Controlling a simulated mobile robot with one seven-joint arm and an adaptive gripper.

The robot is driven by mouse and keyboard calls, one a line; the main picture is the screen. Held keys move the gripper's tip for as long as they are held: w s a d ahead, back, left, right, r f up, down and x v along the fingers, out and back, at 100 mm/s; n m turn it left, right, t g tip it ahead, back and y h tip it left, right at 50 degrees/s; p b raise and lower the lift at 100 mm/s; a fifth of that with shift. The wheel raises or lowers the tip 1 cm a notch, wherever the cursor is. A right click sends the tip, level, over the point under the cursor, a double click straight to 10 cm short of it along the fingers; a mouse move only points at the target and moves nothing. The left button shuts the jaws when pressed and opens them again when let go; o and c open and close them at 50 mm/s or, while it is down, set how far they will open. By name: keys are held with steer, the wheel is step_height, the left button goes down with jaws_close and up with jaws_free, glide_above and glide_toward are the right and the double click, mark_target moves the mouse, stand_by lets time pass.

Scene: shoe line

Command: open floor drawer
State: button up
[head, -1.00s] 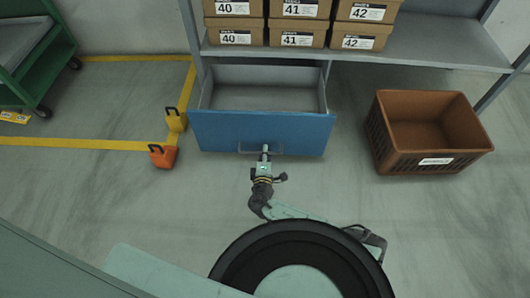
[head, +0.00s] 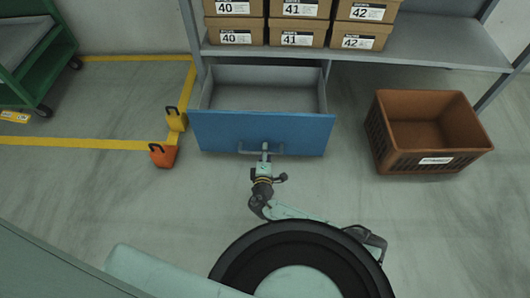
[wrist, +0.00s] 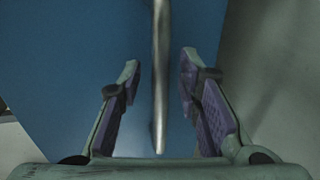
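The floor drawer (head: 225,132) has a blue front and grey inside, and stands pulled out from under the shelf. Its inside looks empty. A thin grey bar handle (head: 277,151) runs across its front. My gripper (head: 264,153) is at the middle of this handle. In the wrist view, the handle (wrist: 160,95) runs between the two fingers of my gripper (wrist: 160,60). The fingers are apart, with a gap on each side of the bar. The blue drawer front (wrist: 75,70) lies behind the fingers.
Shoe boxes (head: 297,32) sit on the shelf (head: 430,45) above. A brown crate (head: 432,162) stands on the floor to the right. Orange (head: 163,156) and yellow (head: 176,121) padlock-shaped objects stand left of the drawer. A green cart (head: 45,60) is far left.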

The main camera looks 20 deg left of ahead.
steer(key=v, duration=0.7)
steer(key=shift+s, duration=0.25)
steer(key=shift+d, duration=0.1)
